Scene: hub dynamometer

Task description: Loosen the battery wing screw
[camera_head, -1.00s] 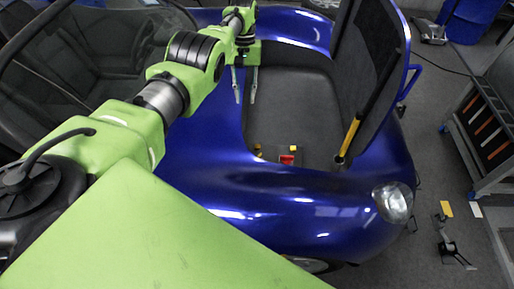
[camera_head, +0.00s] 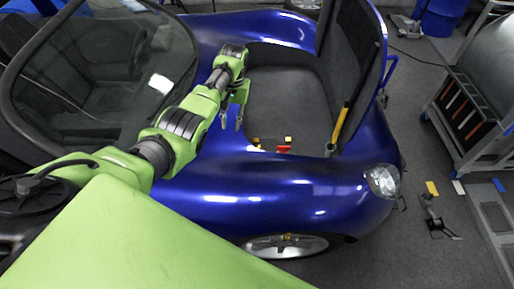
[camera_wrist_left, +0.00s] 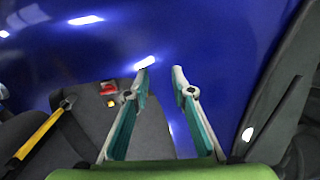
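My left gripper (camera_head: 230,127) is open and empty above the left side of the car's open front compartment (camera_head: 290,100). Its two spread fingers also show in the left wrist view (camera_wrist_left: 163,72), with blue bodywork beyond their tips. A small red part (camera_head: 283,150) and a small yellow part (camera_head: 288,139) sit at the near end of the compartment, to the right of and below the gripper in the head view. The red part (camera_wrist_left: 107,88) also shows in the left wrist view, left of the fingers. The battery wing screw is too small to make out. My right gripper is out of view.
The raised hood (camera_head: 352,60) stands along the compartment's right side, with a yellow strut (camera_head: 340,125) beside it. The blue front fender (camera_head: 270,185) curves around the near side. A grey cart (camera_head: 470,120) stands on the floor at right.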

